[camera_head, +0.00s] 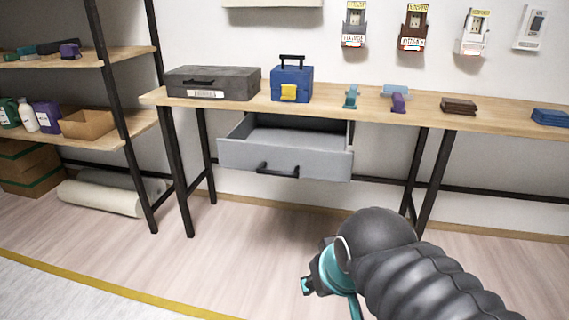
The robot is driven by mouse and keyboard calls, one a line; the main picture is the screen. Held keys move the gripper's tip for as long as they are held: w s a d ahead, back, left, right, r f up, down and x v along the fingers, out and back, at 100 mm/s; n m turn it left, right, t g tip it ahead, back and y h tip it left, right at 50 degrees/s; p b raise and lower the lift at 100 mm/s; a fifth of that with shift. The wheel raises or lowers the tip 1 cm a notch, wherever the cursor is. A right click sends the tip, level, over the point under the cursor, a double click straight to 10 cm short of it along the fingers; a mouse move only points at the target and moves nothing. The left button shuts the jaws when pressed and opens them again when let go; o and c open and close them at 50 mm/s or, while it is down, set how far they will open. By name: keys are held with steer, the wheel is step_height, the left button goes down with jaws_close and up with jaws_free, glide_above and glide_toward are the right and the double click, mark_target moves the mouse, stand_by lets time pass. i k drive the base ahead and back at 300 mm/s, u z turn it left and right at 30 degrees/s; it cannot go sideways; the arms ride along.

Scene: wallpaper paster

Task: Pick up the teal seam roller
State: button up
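A small teal tool that looks like the seam roller (351,97) stands on the wooden workbench (435,112), right of the blue toolbox. It is too small to make out its roller and handle clearly. My arm reaches in from the lower right, and my gripper (308,284) is low in front of the bench, well below and apart from the teal tool. The gripper is small and partly hidden by my arm, and I cannot tell whether its fingers are open or shut.
An open, empty-looking grey drawer (285,160) juts out below the bench. Beside the teal tool stand a blue toolbox (292,83), a purple tool (398,102) and a light blue piece (395,90). A grey case (212,80) lies left. A shelf (85,56) stands far left.

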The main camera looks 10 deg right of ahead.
mark_target(351, 97)
steer(key=z, duration=1.3)
steer(key=i, duration=1.25)
steer(key=u, duration=0.45)
